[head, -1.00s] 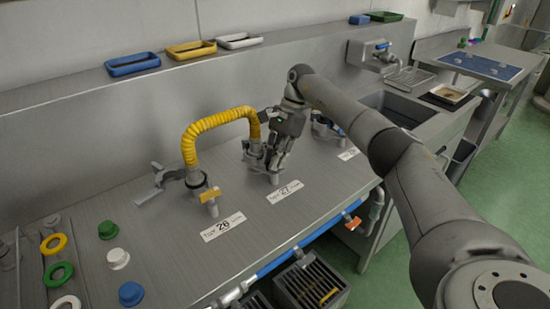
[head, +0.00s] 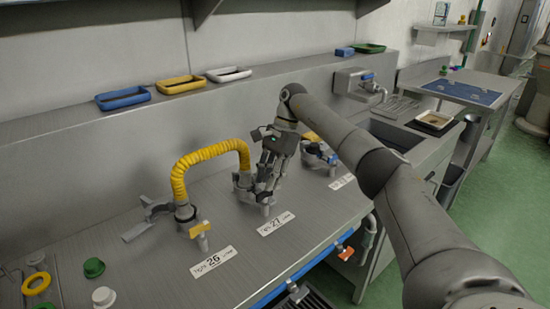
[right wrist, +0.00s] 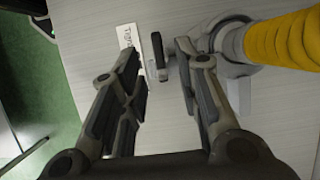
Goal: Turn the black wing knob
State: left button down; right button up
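The black wing knob (right wrist: 157,50) shows in the right wrist view as a narrow dark bar on a grey metal fitting. It lies between the fingertips of my right gripper (right wrist: 160,56), which is open, with a gap on each side of the knob. My left gripper is not in view.
A yellow corrugated hose (head: 180,172) arches between this tap and the tap with a yellow knob (head: 200,229) by label "26" (head: 212,262). A tap with a blue knob (head: 333,159) stands to the right. Shallow trays (head: 182,87) sit on the ledge behind.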

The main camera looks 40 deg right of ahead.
jog(key=v, duration=0.8)
jog(key=shift+r, duration=0.3)
jog(key=shift+d, duration=0.15)
